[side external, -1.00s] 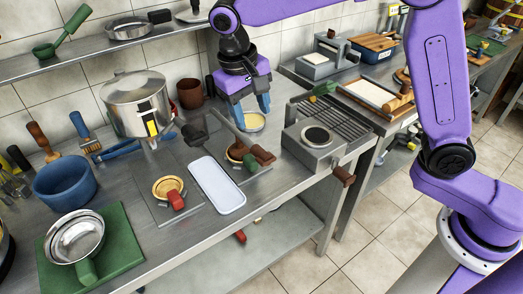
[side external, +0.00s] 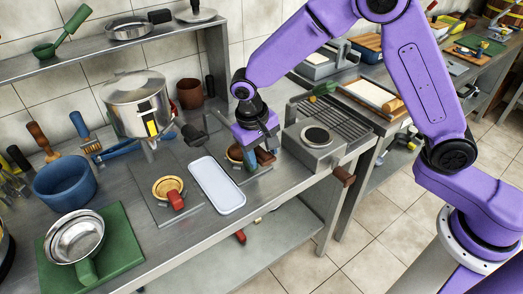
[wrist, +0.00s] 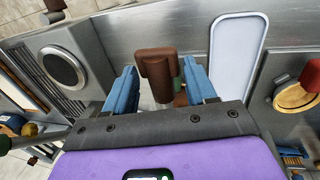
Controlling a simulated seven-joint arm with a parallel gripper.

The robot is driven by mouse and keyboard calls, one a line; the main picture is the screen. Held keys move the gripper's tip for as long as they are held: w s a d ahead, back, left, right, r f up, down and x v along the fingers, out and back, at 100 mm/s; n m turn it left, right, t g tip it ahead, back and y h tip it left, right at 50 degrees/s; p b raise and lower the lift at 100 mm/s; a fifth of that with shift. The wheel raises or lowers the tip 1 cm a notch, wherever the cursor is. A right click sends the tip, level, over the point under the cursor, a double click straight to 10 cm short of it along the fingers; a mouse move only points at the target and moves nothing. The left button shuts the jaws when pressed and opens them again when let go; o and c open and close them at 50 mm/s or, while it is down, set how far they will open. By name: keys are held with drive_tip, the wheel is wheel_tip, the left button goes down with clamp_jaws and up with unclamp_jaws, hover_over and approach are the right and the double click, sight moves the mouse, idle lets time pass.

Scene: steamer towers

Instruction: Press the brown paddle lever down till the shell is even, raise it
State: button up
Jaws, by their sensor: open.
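The brown paddle lever (wrist: 155,62) shows in the wrist view as a thick, block-ended handle between my gripper's blue fingers. In the side view its brown end (side external: 266,157) is partly hidden by my gripper (side external: 260,160). My gripper also shows in the wrist view (wrist: 158,76); its fingers are apart on either side of the lever, with gaps visible. A bit of green handle shows beside the lever in the wrist view.
A white tray (side external: 217,186) lies just left of my gripper. A round yellowish mould with a red handle (side external: 173,199) is farther left. A grey burner box (side external: 314,145) with its own brown handle (side external: 342,175) stands to the right. The counter's front edge is close.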

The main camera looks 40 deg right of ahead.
clamp_jaws()
drive_tip(key=w+r+g, duration=0.1)
drive_tip(key=r, duration=0.1)
drive_tip(key=r+g, duration=0.1)
drive_tip(key=r, duration=0.2)
drive_tip(key=w+r+g, duration=0.1)
drive_tip(key=r, duration=0.2)
drive_tip(key=shift+w, duration=0.35)
drive_tip(key=r, duration=0.1)
drive_tip(key=w+r+g, duration=0.1)
drive_tip(key=shift+r+g, duration=0.3)
unclamp_jaws()
